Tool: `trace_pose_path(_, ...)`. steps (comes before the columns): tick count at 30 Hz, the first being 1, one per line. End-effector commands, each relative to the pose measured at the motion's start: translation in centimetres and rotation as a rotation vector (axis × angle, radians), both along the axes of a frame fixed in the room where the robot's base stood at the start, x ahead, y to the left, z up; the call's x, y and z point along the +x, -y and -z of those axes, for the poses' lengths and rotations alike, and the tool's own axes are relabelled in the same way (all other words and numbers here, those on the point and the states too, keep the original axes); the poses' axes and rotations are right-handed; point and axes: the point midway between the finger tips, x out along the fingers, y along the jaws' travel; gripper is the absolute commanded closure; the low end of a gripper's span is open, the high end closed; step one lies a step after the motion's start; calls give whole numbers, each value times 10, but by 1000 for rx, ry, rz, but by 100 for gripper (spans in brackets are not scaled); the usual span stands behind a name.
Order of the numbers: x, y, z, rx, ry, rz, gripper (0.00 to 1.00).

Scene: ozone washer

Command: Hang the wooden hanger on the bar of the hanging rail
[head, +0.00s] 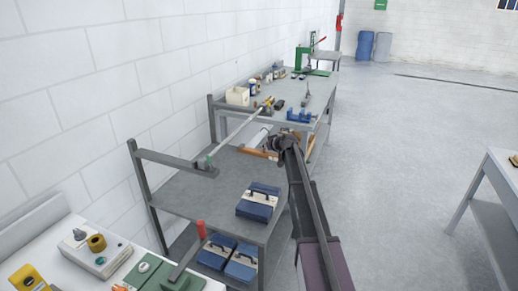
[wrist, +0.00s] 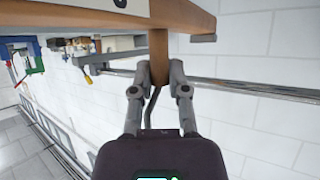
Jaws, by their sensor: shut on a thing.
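The wooden hanger (wrist: 195,14) is a brown wooden piece that crosses the top of the wrist view, with a stem (wrist: 158,55) running down between my fingers. My gripper (wrist: 159,78) is shut on this stem. In the head view my gripper (head: 284,143) is right of the hanging rail, and a brown strip of the hanger (head: 259,153) shows left of it. The bar (head: 236,131) is a pale rod between two grey brackets. A metal bar (wrist: 255,90) shows behind my gripper in the wrist view. The hanger appears apart from the bar; its hook is not clear.
A grey shelf (head: 185,184) lies below the bar with a blue case (head: 258,202). A far bench (head: 316,97) holds tools, a blue clamp (head: 299,116) and a green press (head: 304,58). The white wall is close on the left. Open floor (head: 400,160) lies to the right.

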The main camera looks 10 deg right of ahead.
Motion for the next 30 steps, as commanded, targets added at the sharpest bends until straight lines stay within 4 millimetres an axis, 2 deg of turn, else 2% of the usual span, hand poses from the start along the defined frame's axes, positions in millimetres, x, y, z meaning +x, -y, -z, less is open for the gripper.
trace_pose_path(30, 16, -30, 1, -1, 0, -19, 100)
